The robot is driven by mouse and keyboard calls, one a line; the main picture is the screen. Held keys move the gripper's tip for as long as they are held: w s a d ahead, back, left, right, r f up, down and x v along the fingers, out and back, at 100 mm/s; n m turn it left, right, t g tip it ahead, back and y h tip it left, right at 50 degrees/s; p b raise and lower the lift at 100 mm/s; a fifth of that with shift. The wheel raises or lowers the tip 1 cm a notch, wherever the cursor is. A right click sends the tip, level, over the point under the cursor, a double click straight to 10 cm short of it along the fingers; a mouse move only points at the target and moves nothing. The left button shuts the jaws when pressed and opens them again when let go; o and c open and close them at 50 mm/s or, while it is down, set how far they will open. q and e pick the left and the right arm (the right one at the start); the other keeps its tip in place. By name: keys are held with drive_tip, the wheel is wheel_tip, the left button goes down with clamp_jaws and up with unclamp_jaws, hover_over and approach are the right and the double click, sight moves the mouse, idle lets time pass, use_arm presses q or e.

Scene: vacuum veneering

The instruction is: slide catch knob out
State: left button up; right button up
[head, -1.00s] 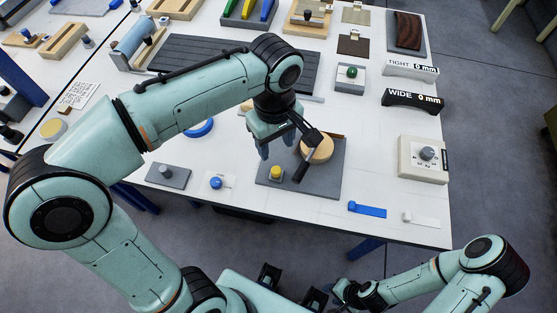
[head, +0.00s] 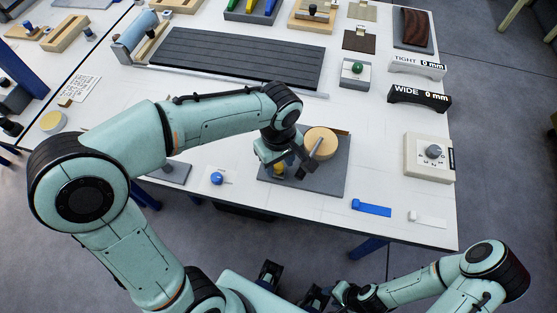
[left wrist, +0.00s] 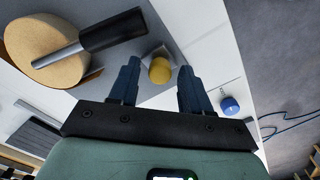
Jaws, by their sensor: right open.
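A yellow knob (head: 279,168) stands near the left side of a grey plate (head: 330,180), probably the catch knob. A round tan disc (head: 321,142) with a metal rod and dark handle is on the same plate. My left gripper (head: 281,172) is low over the plate at the knob and partly covers it. In the left wrist view the yellow knob (left wrist: 160,70) shows between the tips of my open left fingers (left wrist: 157,82), with gaps on both sides. My right gripper (head: 292,286) is open and empty below the table's front edge.
A blue knob on a white plate (head: 217,179) lies left of the grey plate. A blue strip (head: 371,208) and a white strip (head: 427,219) lie to the right. A dial box (head: 430,157) stands near the right edge. A long dark slatted panel (head: 240,60) lies behind.

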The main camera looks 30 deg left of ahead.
use_arm(q)
clamp_jaws()
drive_tip(key=shift+s+a, duration=0.2)
drive_tip(key=shift+a, duration=0.55)
drive_tip(key=shift+s+a, duration=0.15)
drive_tip(key=shift+a, duration=0.55)
drive_tip(key=shift+o, duration=1.2)
unclamp_jaws()
use_arm(e)
drive_tip(key=shift+s+f, duration=0.1)
drive_tip(key=shift+f, duration=0.05)
use_arm(q)
wheel_tip(320, 180, up, 14)
drive_tip(key=p, duration=0.2)
drive_tip(key=shift+f, duration=0.25)
use_arm(e)
drive_tip(key=shift+w+r, duration=0.3)
drive_tip(key=shift+r, duration=0.35)
drive_tip(key=shift+w+r, duration=0.3)
drive_tip(key=shift+r, duration=0.3)
use_arm(q)
drive_tip(key=shift+d, duration=0.1)
